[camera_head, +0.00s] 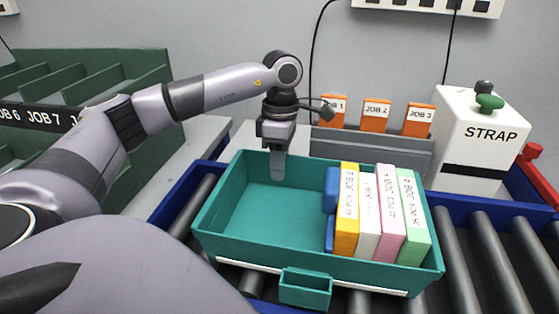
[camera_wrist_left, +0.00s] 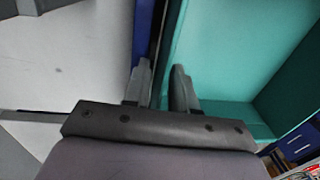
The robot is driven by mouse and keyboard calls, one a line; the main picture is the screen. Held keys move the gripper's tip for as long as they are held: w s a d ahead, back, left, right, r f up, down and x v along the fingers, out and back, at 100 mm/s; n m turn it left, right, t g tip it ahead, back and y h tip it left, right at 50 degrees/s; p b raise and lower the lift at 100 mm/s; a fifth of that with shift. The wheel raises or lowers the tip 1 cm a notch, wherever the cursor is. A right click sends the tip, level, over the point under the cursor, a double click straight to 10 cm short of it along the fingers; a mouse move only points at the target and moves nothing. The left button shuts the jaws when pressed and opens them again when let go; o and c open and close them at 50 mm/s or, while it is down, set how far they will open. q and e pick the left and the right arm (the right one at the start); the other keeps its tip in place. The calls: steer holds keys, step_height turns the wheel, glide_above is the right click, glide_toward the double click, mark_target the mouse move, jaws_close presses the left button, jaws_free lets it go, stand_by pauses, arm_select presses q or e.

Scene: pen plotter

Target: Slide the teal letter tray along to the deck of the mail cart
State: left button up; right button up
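The teal letter tray (camera_head: 225,203) sits on the roller conveyor in the head view, with a small teal pocket (camera_head: 305,288) on its near side. It holds yellow, white, pink and green labelled boxes and a blue block on its right side; its left part is empty. My left gripper (camera_head: 278,165) points down at the tray's far wall, one finger inside the tray. In the left wrist view, the fingers (camera_wrist_left: 162,85) stand apart on either side of the teal wall (camera_wrist_left: 172,50). My right gripper is out of view. I cannot make out the mail cart deck.
Grey rollers (camera_head: 490,262) run between blue rails (camera_head: 455,204). A white STRAP machine (camera_head: 475,135) stands at the back right, beside orange JOB cards (camera_head: 376,115) in a grey holder. A green slotted rack (camera_head: 95,72) stands at the left.

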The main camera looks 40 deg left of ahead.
arm_select(q)
jaws_close()
stand_by(1.2)
